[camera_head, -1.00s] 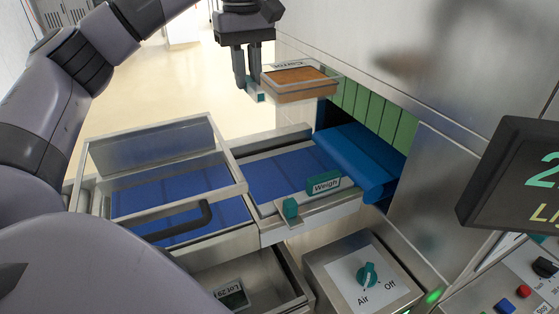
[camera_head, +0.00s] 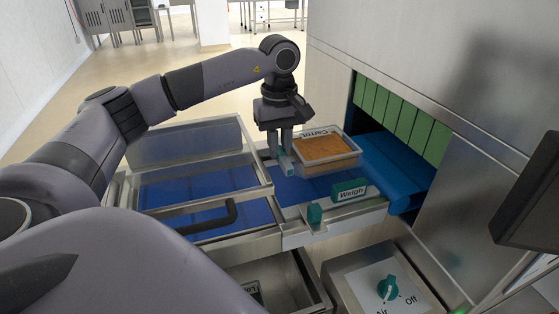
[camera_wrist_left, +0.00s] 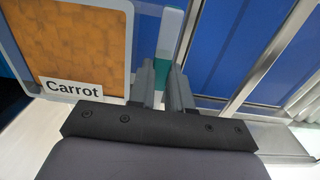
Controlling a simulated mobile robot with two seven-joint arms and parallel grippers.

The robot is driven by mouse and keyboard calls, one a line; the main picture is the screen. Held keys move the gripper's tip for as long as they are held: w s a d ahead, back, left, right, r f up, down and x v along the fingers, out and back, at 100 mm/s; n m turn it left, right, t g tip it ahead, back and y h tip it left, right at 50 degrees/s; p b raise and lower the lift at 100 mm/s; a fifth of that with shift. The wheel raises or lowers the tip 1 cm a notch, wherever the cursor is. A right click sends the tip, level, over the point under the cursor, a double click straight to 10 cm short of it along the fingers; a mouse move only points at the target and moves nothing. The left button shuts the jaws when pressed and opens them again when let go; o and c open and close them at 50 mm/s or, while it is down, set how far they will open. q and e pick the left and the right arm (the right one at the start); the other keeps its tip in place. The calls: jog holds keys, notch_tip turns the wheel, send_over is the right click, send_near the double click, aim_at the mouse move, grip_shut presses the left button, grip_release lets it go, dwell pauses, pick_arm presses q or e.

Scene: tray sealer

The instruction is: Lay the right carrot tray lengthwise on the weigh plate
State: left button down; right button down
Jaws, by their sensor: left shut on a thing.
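The carrot tray (camera_head: 326,152) is a clear-rimmed tray with orange contents and a "Carrot" label. It fills the upper left of the left wrist view (camera_wrist_left: 70,40). The tray is roughly level, over the far part of the blue weigh plate (camera_head: 288,190), beside the blue belt. I cannot tell whether it touches the plate. A teal "Weigh" sign (camera_head: 349,190) stands at the plate's front edge. My right gripper is out of view.
A metal-framed clear lid with a black handle (camera_head: 205,222) covers the blue bed left of the plate. The blue belt (camera_head: 390,172) leads right to green strips (camera_head: 400,118) in the machine opening. A teal block (camera_head: 314,214) and an Air knob (camera_head: 388,287) are in front.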

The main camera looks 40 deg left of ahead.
pick_arm(q)
notch_tip(320, 180, down, 4)
jog(key=shift+f, duration=0.1)
jog(key=shift+f, duration=0.15)
jog(key=c, duration=1.1)
grip_release()
jog(key=shift+o, duration=0.2)
jog(key=shift+r, duration=0.2)
notch_tip(320, 180, up, 11)
jog(key=shift+f+b, duration=0.2)
jog(key=shift+b, duration=0.25)
jog(key=shift+s+r, duration=0.1)
jog(key=shift+r, duration=0.5)
